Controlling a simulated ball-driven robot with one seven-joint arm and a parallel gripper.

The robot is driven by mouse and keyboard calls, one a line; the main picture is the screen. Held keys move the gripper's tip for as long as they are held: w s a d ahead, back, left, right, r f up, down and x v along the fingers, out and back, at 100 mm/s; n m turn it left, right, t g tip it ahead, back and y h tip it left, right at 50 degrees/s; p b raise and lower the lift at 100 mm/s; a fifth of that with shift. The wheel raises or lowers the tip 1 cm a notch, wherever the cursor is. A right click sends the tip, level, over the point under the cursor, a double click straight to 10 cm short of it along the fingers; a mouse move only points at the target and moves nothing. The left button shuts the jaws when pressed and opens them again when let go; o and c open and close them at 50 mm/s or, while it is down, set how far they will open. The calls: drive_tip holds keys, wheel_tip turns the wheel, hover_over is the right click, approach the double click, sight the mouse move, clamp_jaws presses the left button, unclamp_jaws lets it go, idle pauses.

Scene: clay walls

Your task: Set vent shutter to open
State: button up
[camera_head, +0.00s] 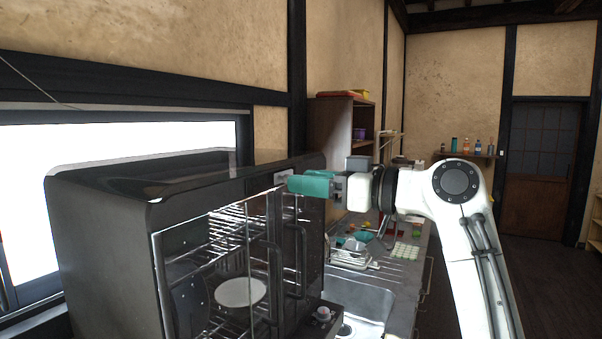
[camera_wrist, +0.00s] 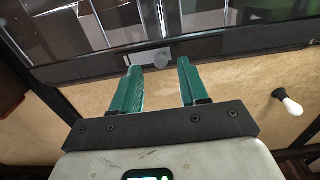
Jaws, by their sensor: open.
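The vent shutter is a small light-grey plate (camera_head: 284,176) on the upper front edge of a dark, box-shaped appliance (camera_head: 110,200). In the wrist view the plate (camera_wrist: 138,59) carries a rounded grey knob (camera_wrist: 161,57). My gripper (camera_head: 292,184) has teal fingers and is at the appliance's front, close to the plate. In the wrist view my gripper (camera_wrist: 160,66) is open and empty, with the knob beyond and between its fingertips. Contact with the knob cannot be told. In the head view the fingers overlap the area just below the plate.
Wire racks and a white plate (camera_head: 241,292) show inside the appliance. A metal sink (camera_head: 362,298) and a cluttered counter lie to the right. A wooden shelf unit (camera_head: 335,135) stands behind. A light bulb (camera_wrist: 291,105) shows at the right in the wrist view. Open floor lies at far right.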

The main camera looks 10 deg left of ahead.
drive_tip(key=shift+x, duration=1.1)
drive_tip(key=shift+c, duration=0.4)
clamp_jaws()
